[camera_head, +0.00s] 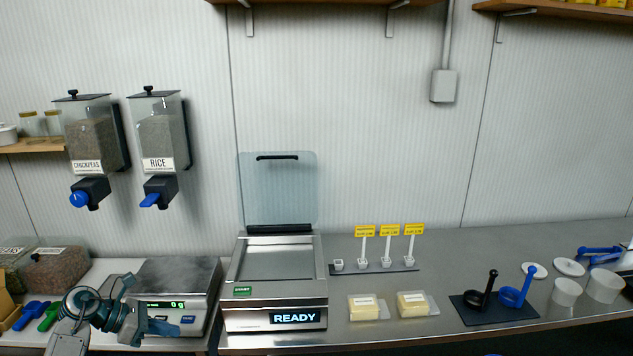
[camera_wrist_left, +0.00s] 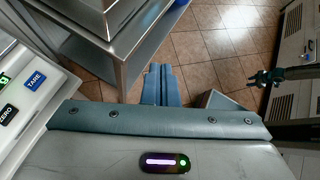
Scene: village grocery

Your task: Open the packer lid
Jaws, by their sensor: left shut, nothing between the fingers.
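The packer (camera_head: 275,285) stands on the steel counter, its display reading READY. Its clear lid (camera_head: 280,190) stands upright at the back, with a dark handle (camera_head: 277,157) along the top edge, so the packer is open and its flat bed shows. My left gripper (camera_head: 160,327) is low in front of the scale, left of the packer and apart from the lid. It is shut and empty; its blue fingers lie together in the left wrist view (camera_wrist_left: 161,85). A small dark teal shape (camera_wrist_left: 268,77) at the right of that view looks like my right gripper; its jaws are too small to judge.
A scale (camera_head: 178,280) reading 0 g stands left of the packer. Chickpea (camera_head: 93,145) and rice (camera_head: 158,140) dispensers hang on the wall.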

